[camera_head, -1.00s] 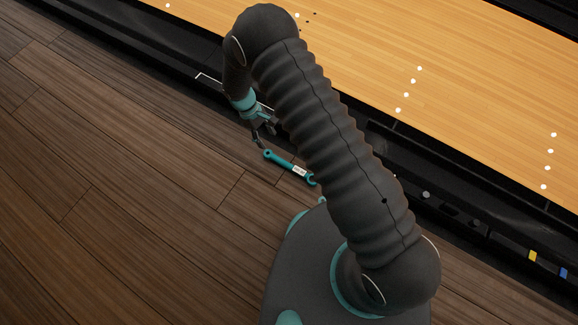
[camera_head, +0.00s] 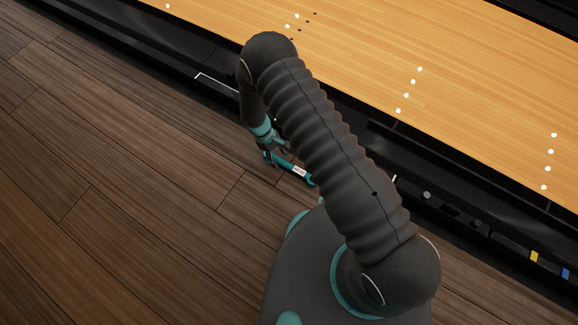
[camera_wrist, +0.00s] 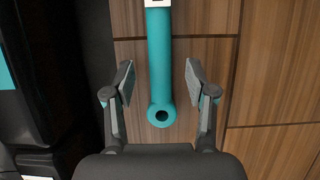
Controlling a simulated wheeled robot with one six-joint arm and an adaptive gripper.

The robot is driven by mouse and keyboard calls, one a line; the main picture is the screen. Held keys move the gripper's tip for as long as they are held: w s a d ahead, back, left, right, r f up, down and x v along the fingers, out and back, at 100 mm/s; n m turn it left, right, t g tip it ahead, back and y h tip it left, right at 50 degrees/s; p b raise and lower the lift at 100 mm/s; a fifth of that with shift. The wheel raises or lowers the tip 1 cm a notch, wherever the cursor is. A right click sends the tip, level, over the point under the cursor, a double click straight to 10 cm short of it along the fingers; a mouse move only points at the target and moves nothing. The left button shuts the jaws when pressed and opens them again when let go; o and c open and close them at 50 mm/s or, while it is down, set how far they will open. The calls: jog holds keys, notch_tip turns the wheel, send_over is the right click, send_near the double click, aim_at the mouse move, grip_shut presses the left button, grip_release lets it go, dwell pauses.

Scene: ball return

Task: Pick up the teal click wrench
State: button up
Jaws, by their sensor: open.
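The teal click wrench (camera_head: 299,170) lies on the wooden floor beside the dark lane edge, with a white label on its handle. In the wrist view its teal handle (camera_wrist: 159,65) runs up the middle of the picture, with the round holed end nearest me. My gripper (camera_wrist: 159,80) is open, with one finger on each side of the handle and a gap on both sides. In the head view my gripper (camera_head: 276,157) is at the wrench's upper-left end and partly covers it. The far end of the wrench is outside the wrist view.
The brown plank floor (camera_head: 120,190) is clear to the left. A black gutter and lane edge (camera_head: 150,70) runs diagonally behind the wrench, with the light wooden lane (camera_head: 480,90) beyond. In the wrist view a dark edge (camera_wrist: 85,50) is close on the left.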

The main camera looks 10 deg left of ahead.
jog(key=shift+x, duration=0.8)
grip_shut()
jog(key=shift+r, duration=0.1)
